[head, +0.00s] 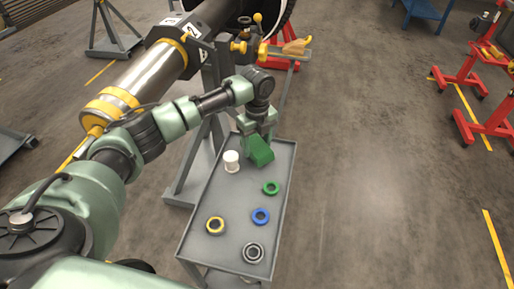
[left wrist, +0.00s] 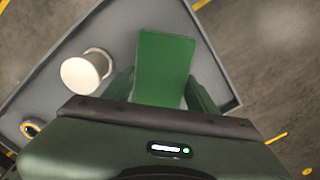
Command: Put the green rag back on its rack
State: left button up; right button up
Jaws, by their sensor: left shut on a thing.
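The green rag (head: 260,151) is a folded green block shape at the far end of the grey cart. My left gripper (head: 258,140) points down there and is shut on it. In the left wrist view the rag (left wrist: 164,62) sits between the two fingers of my left gripper (left wrist: 162,88), above the grey tray surface. I cannot tell whether it touches the tray. I cannot make out a rack for the rag. My right gripper is not in view.
The grey cart (head: 213,252) also bears a white cylinder (head: 231,161) close to the rag, a green ring (head: 271,188), a blue ring (head: 261,216), a yellow ring (head: 215,226) and a grey ring (head: 253,252). Open floor lies right.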

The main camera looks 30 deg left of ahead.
aim_at(257, 145)
pick_arm(q)
jog(key=shift+f, duration=0.8)
jog(key=shift+f, duration=0.15)
jog(key=o, duration=1.3)
notch_tip(257, 145, up, 12)
jog(key=shift+r, duration=0.15)
